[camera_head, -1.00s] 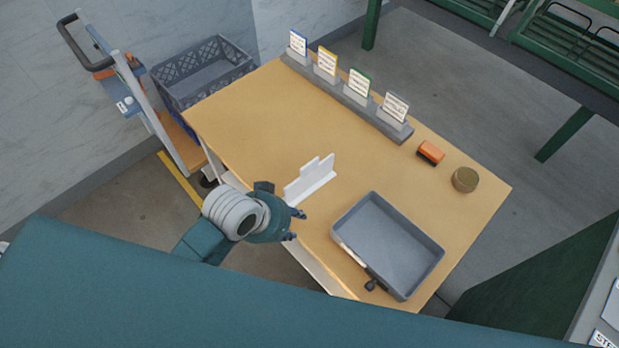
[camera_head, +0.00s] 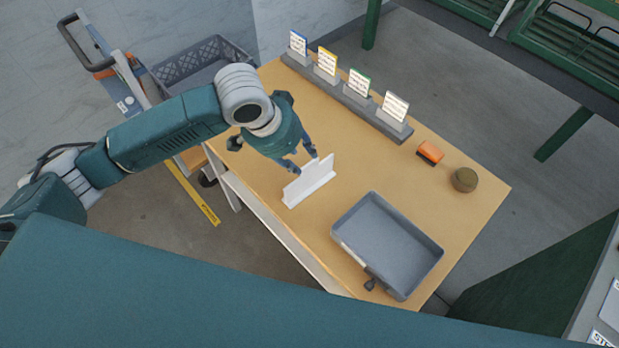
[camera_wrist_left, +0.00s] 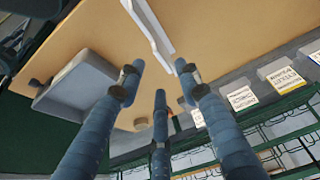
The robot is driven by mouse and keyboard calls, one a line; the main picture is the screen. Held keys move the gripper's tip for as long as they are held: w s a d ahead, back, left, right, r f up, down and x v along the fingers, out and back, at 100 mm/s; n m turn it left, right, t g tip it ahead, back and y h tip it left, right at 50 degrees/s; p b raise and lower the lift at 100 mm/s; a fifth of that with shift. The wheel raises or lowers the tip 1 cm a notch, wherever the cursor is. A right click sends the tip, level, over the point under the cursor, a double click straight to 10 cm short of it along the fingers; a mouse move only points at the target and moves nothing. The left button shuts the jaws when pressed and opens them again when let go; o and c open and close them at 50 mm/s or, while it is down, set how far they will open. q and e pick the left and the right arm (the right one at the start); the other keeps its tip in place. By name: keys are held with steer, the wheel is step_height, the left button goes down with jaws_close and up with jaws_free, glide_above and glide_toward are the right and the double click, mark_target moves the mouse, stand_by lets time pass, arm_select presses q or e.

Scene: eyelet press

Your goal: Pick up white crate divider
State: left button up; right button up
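The white crate divider (camera_head: 310,183) stands upright on its base on the wooden table (camera_head: 262,140), left of the grey tray. My left gripper (camera_head: 301,158) is above and beside the divider's far end, with its fingers spread and nothing between them. In the left wrist view the divider (camera_wrist_left: 152,32) lies ahead of the open fingertips (camera_wrist_left: 157,82); they appear apart from it. My fingers hide part of the divider's upper edge in the head view. My right gripper is not in these views.
A grey tray (camera_head: 355,245) sits at the table's near right. Several label cards stand in a grey holder (camera_head: 352,99) along the back edge. An orange block (camera_head: 430,153) and a round brown tin (camera_head: 464,179) are at the right. A grey crate (camera_head: 180,72) is behind my arm.

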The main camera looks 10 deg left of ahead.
mark_target(309, 165)
arm_select(q)
steer(key=p+x, duration=0.1)
steer(key=x, duration=0.8)
steer(key=shift+d+p, duration=0.1)
steer(key=shift+p, duration=0.25)
jaws_close()
